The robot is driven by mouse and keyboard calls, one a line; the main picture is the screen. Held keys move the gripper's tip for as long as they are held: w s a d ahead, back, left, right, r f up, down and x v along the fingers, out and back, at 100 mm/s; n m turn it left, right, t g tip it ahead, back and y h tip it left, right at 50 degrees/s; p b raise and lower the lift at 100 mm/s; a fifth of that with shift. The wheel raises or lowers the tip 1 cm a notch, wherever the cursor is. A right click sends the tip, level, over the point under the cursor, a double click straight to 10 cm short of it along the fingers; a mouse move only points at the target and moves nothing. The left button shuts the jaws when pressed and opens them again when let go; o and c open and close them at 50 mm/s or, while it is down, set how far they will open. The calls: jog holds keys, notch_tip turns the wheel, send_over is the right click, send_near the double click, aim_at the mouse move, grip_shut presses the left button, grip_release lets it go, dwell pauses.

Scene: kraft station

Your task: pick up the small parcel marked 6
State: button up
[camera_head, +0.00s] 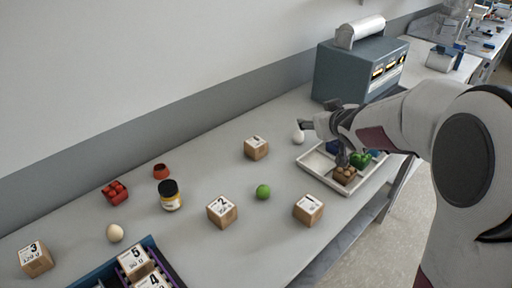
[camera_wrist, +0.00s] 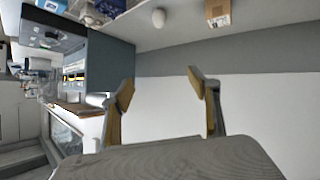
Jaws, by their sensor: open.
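Small cardboard parcels with white labels are spread on the grey table. One parcel (camera_head: 256,149) stands at the back middle; its number is too small to read surely. It also seems to be the parcel at the top edge of the wrist view (camera_wrist: 218,13). Another parcel (camera_head: 308,210), at the front right, also has an unclear number. Parcels marked 2 (camera_head: 222,212), 3 (camera_head: 36,259), 5 (camera_head: 135,262) and 4 (camera_head: 150,282) are readable. My gripper (camera_head: 322,141) is open and empty above the tray's back side, right of the back parcel. It also shows in the wrist view (camera_wrist: 160,87).
A white tray (camera_head: 312,159) holds a brown carton and green and blue things. A white egg (camera_head: 298,137) lies between tray and back parcel. A green ball (camera_head: 263,191), a jar (camera_head: 170,196) and a blue crate (camera_head: 173,276) stand around. A grey machine (camera_head: 358,70) is behind.

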jog(key=w+a+f+n+y, duration=0.2)
jog(key=w+a+f+y, duration=0.2)
jog(key=w+a+f, duration=0.3)
jog(key=n+g+y, duration=0.2)
jog(key=y, duration=0.2)
send_near(259, 144)
jog(key=x, duration=0.4)
jog(key=shift+s+f, duration=0.1)
jog(key=shift+x, duration=1.35)
jog(key=shift+x, duration=2.6)
jog(key=c, duration=1.3)
